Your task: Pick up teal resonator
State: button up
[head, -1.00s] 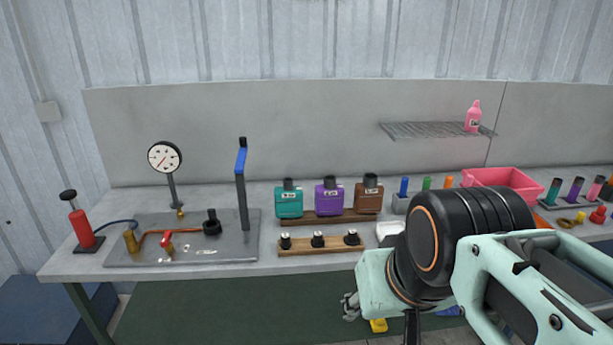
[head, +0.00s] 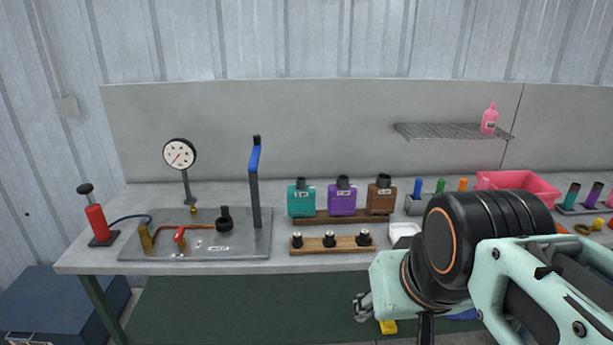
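Two teal things stand on the bench. A short dark-topped teal tube (head: 572,195) stands at the far right in a rack beside a purple and a brown tube. A teal box-shaped can (head: 301,201) with a black neck stands on a wooden stand, left of a purple can (head: 342,200) and a brown can (head: 380,198). I cannot tell from looks alone which is called the resonator. Part of what looks like my gripper (head: 363,306) shows below the bench's front edge, apart from both. My arm hides the rest, so its fingers cannot be judged.
A pressure gauge (head: 180,155), a metal plate with a blue-handled lever (head: 255,185) and a red pump (head: 97,222) occupy the bench's left. A wooden strip (head: 319,248) with black knobs lies front centre.

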aim_at(301, 197)
jog(key=i+j+z, duration=0.45)
jog(key=i+j, duration=0.45)
jog(key=i, duration=0.05)
